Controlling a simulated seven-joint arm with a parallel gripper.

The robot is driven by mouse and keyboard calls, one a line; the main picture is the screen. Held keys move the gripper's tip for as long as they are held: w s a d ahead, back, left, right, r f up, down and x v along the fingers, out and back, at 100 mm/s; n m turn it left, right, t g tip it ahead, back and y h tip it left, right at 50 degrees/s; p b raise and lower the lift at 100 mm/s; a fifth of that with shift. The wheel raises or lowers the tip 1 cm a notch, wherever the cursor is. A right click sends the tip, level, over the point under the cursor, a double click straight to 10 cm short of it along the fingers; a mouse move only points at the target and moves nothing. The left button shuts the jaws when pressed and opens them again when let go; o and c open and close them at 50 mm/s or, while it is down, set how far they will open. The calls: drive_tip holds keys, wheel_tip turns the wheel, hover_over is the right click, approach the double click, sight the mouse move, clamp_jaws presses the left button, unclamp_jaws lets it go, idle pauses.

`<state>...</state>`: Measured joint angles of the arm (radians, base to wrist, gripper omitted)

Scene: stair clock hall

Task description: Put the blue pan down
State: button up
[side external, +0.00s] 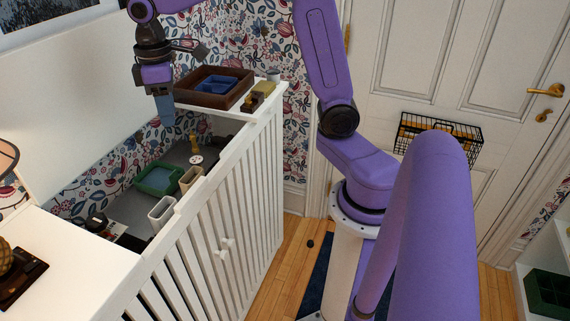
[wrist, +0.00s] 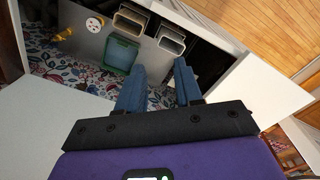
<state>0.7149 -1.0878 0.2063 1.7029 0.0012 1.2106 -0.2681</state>
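A blue pan (side external: 213,84) lies inside a dark brown tray (side external: 182,96) on the white upper ledge in the side external view. My gripper (side external: 166,118) hangs to the left of that tray, pointing down, apart from the pan. In the wrist view, the two blue-grey fingers of my gripper (wrist: 160,68) stand apart with nothing between them. I cannot make out the blue pan in the wrist view.
A green tray (side external: 158,179) sits on the grey lower surface behind the white slatted railing (side external: 232,205). Two open pale bins (side external: 161,213) and a yellow-and-white item (side external: 196,150) stand near it.

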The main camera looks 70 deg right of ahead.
drive_tip(key=s+f+n, duration=0.2)
drive_tip(key=s+f, duration=0.1)
drive_tip(key=s, duration=1)
drive_tip(key=s+a+f+n, duration=0.1)
drive_tip(key=s+f+n, duration=0.2)
drive_tip(key=s, duration=1)
drive_tip(key=shift+s+f, duration=0.3)
